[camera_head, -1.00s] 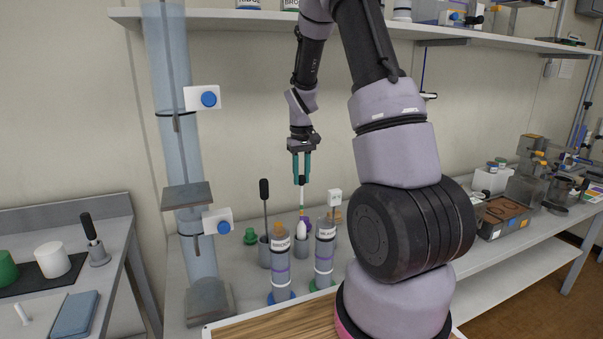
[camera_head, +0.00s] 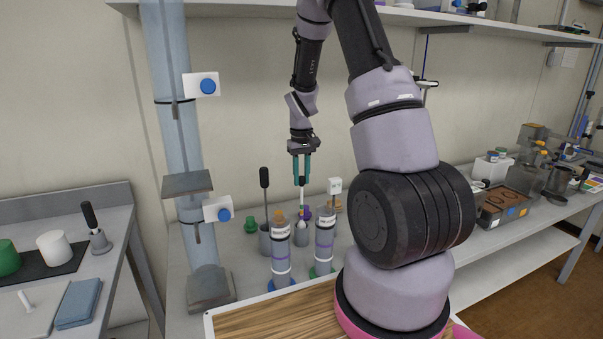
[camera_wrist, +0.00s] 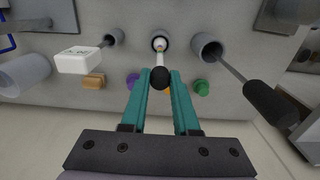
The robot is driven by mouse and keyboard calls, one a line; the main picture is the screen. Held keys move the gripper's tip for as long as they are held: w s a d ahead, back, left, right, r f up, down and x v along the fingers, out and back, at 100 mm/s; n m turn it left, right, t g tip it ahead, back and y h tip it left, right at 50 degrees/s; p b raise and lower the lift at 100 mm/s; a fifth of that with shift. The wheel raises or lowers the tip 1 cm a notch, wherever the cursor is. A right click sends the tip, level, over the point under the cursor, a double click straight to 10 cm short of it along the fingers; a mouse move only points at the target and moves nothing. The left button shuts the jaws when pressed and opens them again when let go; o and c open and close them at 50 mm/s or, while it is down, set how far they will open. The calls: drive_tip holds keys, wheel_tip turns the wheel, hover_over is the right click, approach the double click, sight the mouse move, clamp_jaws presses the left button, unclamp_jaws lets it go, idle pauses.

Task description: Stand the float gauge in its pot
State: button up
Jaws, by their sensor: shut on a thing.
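The float gauge (camera_head: 302,197) is a thin white stem with a black knob on top, coloured bands and a white bulb below. My gripper (camera_head: 302,184) is shut on its upper end and holds it about upright. In the wrist view the black knob (camera_wrist: 159,79) shows between the teal fingers (camera_wrist: 160,92). The grey pot (camera_head: 301,238) stands on the bench directly under the gauge. In the wrist view the gauge's lower end lines up with the mouth of this pot (camera_wrist: 160,43); how deep it sits is hard to tell.
A pot with a black-handled tool (camera_head: 265,237) stands close on the left. A white-tagged tool (camera_head: 335,187) stands on the right. Two labelled cylinders (camera_head: 281,256) (camera_head: 325,240) stand in front. A green stopper (camera_head: 250,225) lies behind. A tall clear column (camera_head: 178,130) rises at left.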

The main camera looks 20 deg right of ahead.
drive_tip(key=shift+f, duration=0.25)
drive_tip(key=o, duration=1)
drive_tip(key=shift+r, duration=0.15)
drive_tip(key=s+a+r+m+t, duration=0.1)
drive_tip(key=s+r, duration=0.1)
drive_tip(key=r, duration=0.8)
drive_tip(key=s+a+r+t, duration=0.1)
drive_tip(key=s+r, duration=0.2)
drive_tip(key=r, duration=0.6)
drive_tip(key=s+a+r+m+t, duration=0.1)
drive_tip(key=s+a+r, duration=0.1)
drive_tip(key=s+r, duration=0.2)
drive_tip(key=s+a+r+m+t+y, duration=0.1)
drive_tip(key=s+r, duration=0.3)
drive_tip(key=s, duration=0.5)
drive_tip(key=s+a+r+m+t+y, duration=0.1)
drive_tip(key=s+a+r+t, duration=0.2)
drive_tip(key=s, duration=0.3)
drive_tip(key=shift+s+a+r, duration=0.4)
